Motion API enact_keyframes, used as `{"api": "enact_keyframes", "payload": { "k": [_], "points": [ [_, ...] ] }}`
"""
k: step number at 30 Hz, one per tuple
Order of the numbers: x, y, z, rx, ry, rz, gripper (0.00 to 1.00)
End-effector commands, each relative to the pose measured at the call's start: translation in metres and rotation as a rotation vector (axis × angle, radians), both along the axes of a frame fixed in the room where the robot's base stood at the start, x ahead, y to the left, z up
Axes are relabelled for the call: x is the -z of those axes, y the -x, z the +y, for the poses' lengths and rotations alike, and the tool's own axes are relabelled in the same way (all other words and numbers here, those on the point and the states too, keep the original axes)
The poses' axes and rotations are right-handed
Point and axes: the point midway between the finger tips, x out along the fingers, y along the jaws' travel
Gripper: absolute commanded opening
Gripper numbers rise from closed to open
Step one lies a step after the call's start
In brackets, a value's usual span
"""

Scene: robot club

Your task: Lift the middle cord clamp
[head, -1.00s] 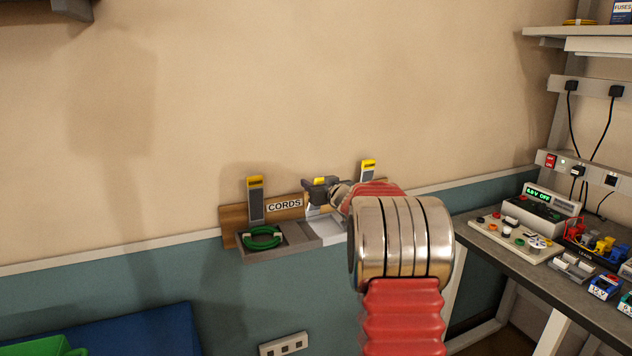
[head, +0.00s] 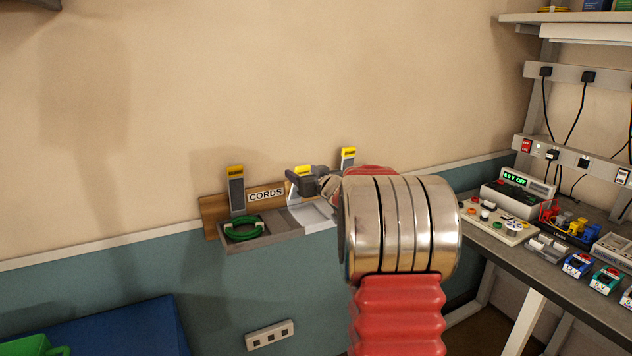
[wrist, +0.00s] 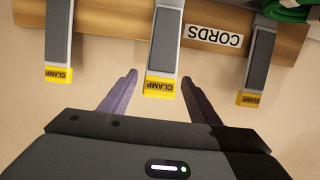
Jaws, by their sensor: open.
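The middle cord clamp (wrist: 163,52) is a grey lever with a yellow tip marked CLAMP. It hangs from the wooden board between two like clamps in the wrist view, which shows them upside down. My gripper (wrist: 159,80) is open, with one finger on each side of the middle clamp near its yellow tip. Gaps show between fingers and clamp, so I see no grip. In the head view my gripper (head: 309,183) partly covers the middle clamp, whose yellow tip (head: 303,170) shows above it.
The left clamp (head: 236,190) stands over a coiled green cord (head: 244,231) on a grey tray. The right clamp (head: 347,157) stands close behind my wrist. A CORDS label (head: 266,194) is on the board. A bench (head: 520,262) with instruments lies to the right.

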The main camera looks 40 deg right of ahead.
Motion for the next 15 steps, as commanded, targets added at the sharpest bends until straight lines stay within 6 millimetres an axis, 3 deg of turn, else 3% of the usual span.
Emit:
{"api": "enact_keyframes", "payload": {
  "k": [15],
  "points": [
    [-0.008,0.07,0.014,0.001,0.0,0.002,0.56]
  ]
}}
